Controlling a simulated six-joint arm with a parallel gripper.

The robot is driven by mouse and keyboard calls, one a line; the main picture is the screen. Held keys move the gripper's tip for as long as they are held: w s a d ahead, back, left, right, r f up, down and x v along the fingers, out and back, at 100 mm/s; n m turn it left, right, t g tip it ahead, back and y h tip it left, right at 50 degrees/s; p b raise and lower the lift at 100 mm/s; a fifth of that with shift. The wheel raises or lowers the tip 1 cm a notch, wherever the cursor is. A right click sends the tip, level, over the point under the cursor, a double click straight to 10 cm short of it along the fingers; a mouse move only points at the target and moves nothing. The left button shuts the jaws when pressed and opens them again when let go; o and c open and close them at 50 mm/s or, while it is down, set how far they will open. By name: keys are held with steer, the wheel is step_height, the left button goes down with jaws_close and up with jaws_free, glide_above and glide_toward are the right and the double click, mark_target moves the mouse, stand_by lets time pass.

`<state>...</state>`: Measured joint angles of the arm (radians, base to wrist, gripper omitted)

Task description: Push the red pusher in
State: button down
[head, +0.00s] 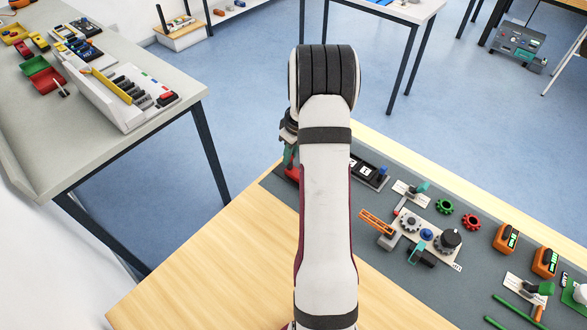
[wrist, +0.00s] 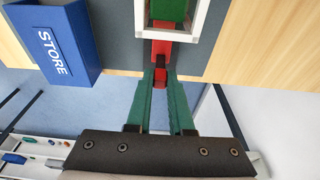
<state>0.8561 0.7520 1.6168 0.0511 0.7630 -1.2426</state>
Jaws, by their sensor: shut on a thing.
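The red pusher (wrist: 161,48) shows at the top middle of the wrist view, at the mouth of a white-framed housing (wrist: 197,22) with a green block (wrist: 168,10) inside. My gripper (wrist: 161,74) has two green fingers, closed on the pusher's outer end, with a dark part between the tips. Some red shows below the tips. In the head view, a bit of red (head: 291,172) shows beside my arm. My arm hides most of the gripper and the housing there.
A blue bin (wrist: 50,42) marked STORE stands left of the pusher in the wrist view. In the head view, gears (head: 444,206), a crank mechanism and orange boxes (head: 506,237) stand on the grey mat right of my arm. The wood at front left is clear.

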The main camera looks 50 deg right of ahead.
steer(key=shift+s, duration=1.45)
steer(key=c, duration=0.7)
jaws_free()
step_height(320, 180, up, 7)
